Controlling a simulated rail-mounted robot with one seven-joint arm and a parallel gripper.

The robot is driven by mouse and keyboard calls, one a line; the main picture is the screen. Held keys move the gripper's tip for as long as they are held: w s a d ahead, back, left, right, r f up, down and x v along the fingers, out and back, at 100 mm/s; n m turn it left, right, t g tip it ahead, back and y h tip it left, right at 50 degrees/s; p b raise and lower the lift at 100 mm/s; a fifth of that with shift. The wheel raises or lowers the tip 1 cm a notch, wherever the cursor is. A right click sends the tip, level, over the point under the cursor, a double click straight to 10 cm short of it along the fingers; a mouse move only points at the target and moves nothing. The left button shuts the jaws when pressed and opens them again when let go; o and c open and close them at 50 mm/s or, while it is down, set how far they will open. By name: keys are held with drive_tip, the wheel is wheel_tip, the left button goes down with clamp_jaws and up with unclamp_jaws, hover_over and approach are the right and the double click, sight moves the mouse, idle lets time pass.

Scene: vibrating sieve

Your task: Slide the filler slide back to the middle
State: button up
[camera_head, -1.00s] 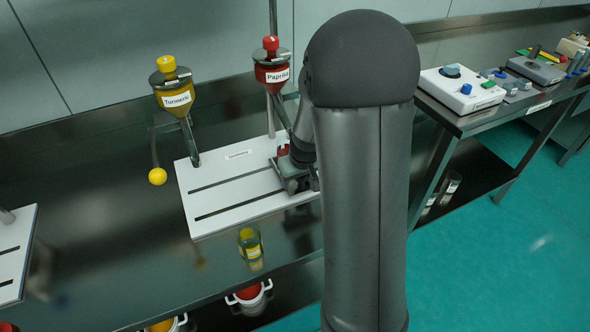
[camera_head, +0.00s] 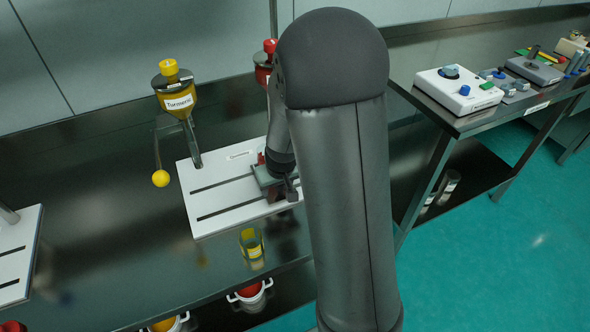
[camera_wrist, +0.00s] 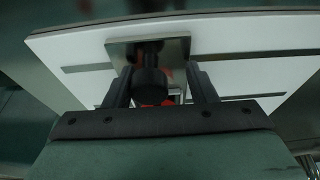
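The filler board (camera_head: 215,172) is white with two long dark slots and stands on the dark bench. In the wrist view, the slide is a grey plate (camera_wrist: 178,48) with a black knob (camera_wrist: 150,88), over the white board (camera_wrist: 240,35). My gripper (camera_wrist: 158,78) has one finger on each side of the knob, with a clear gap at the right finger; contact at the left finger cannot be told. Something red shows behind the knob. In the head view, my gripper (camera_head: 285,188) is low over the board's right part, and my arm hides the board's right end.
The yellow Turmeric hopper (camera_head: 178,98) stands behind the board, with a yellow-ball lever (camera_head: 160,178) at its left. The red hopper (camera_head: 264,68) is partly behind my arm.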

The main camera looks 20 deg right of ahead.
drive_tip(key=shift+a+p, duration=1.05)
drive_tip(key=shift+a, duration=1.5)
drive_tip(key=shift+d, duration=0.1)
drive_tip(key=o, duration=1.1)
drive_tip(key=p+v, duration=0.6)
drive_tip(key=v, duration=0.3)
drive_tip(key=shift+r, duration=0.1)
